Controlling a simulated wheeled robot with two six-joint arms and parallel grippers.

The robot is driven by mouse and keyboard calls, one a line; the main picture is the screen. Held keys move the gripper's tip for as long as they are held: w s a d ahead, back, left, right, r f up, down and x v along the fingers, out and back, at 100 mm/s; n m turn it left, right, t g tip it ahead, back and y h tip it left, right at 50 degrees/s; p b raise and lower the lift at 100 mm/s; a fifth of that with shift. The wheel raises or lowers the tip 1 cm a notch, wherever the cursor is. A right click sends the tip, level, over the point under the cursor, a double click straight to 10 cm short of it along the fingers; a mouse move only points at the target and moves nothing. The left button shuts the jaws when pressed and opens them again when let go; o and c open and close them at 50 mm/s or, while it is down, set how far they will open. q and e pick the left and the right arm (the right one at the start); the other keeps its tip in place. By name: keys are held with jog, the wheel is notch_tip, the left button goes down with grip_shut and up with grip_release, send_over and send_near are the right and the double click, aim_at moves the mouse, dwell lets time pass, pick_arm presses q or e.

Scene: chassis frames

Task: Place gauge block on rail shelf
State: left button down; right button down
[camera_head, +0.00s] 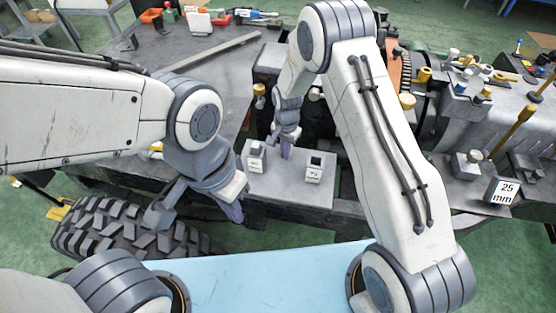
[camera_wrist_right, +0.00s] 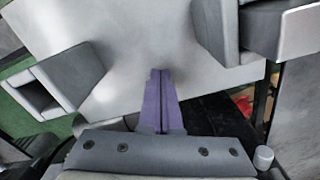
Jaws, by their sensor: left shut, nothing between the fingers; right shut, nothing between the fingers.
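A grey block labelled 25 mm (camera_head: 503,190) sits on the machine bed at the far right. Two smaller grey blocks, a left one (camera_head: 256,158) and a right one (camera_head: 315,169), stand on a flat grey plate (camera_head: 285,190) in the middle; their labels are too small to read. I cannot tell which is the gauge block, or whether the plate is the rail shelf. My right gripper (camera_head: 287,150) is shut and empty, its purple fingers between these blocks. The right wrist view shows the fingers (camera_wrist_right: 160,100) over the bare plate (camera_wrist_right: 140,35). My left gripper (camera_head: 235,210) is shut and empty, left of the plate.
A large black tyre (camera_head: 120,232) lies at the lower left. A light blue surface (camera_head: 260,285) is at the front. A grey table (camera_head: 175,50) with trays and tools stands at the back left. Machine parts with yellow knobs (camera_head: 425,74) crowd the right.

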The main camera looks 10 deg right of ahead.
dwell(0.3)
jog(key=s+a, duration=0.2)
jog(key=shift+s+a+p, duration=0.15)
jog(key=shift+s+p, duration=0.15)
jog(key=shift+s+a+r, duration=0.2)
jog(key=shift+a+r, duration=0.1)
jog(key=shift+r, duration=0.4)
notch_tip(320, 180, up, 9)
jog(key=b, duration=0.1)
jog(key=s+a+r+n, duration=0.4)
jog(key=s+r+n, duration=0.4)
jog(key=s+r, duration=0.45)
jog(key=s+d+r+n+y, duration=0.1)
jog(key=s+d+n, duration=0.2)
jog(key=s+n, duration=0.4)
jog(key=s, duration=0.9)
jog(key=shift+d+r+n, duration=0.15)
jog(key=shift+r+n, duration=0.15)
jog(key=shift+n, duration=0.1)
jog(key=shift+s, duration=0.1)
